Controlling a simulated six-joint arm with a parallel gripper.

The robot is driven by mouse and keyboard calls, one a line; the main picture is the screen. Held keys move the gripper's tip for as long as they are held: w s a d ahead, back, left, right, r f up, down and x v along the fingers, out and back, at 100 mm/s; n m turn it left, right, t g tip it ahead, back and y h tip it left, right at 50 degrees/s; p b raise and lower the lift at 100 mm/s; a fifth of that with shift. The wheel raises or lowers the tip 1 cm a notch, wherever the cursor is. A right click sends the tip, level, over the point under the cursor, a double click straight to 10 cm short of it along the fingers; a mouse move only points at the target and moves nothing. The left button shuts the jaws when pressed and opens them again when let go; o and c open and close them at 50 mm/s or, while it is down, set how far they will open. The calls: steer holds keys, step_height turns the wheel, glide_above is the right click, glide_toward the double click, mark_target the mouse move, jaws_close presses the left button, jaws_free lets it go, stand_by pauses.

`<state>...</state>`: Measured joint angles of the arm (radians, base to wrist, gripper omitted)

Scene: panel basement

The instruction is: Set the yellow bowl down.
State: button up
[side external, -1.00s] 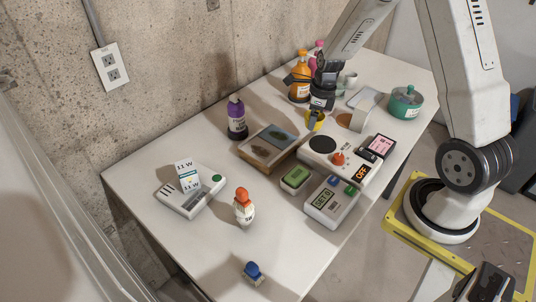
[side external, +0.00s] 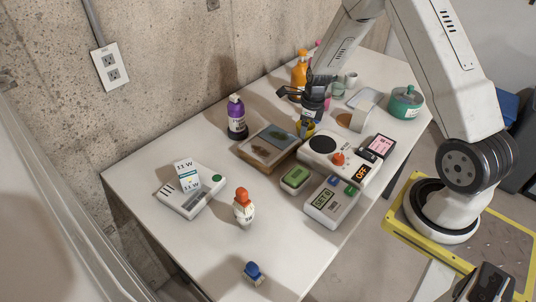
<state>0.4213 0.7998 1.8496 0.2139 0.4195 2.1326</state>
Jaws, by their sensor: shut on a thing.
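The yellow bowl (side external: 307,130) shows as a small yellow patch under my gripper (side external: 309,120), between the wooden tray and the white hot-plate device. My gripper points down and is shut on the bowl. The fingers and wrist hide much of the bowl. I cannot tell whether the bowl's bottom touches the white table (side external: 288,232).
The wooden tray (side external: 243,158) is close at left, the white hot-plate device (side external: 320,166) close at right. A purple bottle (side external: 236,118), an orange bottle (side external: 299,70), a teal pot (side external: 405,103) and a white cup (side external: 351,78) stand around.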

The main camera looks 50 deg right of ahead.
steer(key=shift+f, duration=0.65)
steer(key=shift+f, duration=0.15)
steer(key=o, duration=1.1)
steer(key=shift+s+d+r, duration=0.1)
steer(key=shift+s+r, duration=0.1)
steer(key=shift+r, duration=1.85)
steer(key=shift+s+d+r, duration=0.1)
steer(key=shift+s+r, duration=0.15)
steer(key=shift+r, duration=1.8)
steer(key=shift+s+d+r, duration=0.1)
steer(key=shift+s+r, duration=0.1)
steer(key=shift+r, duration=1.85)
steer(key=shift+a, duration=0.1)
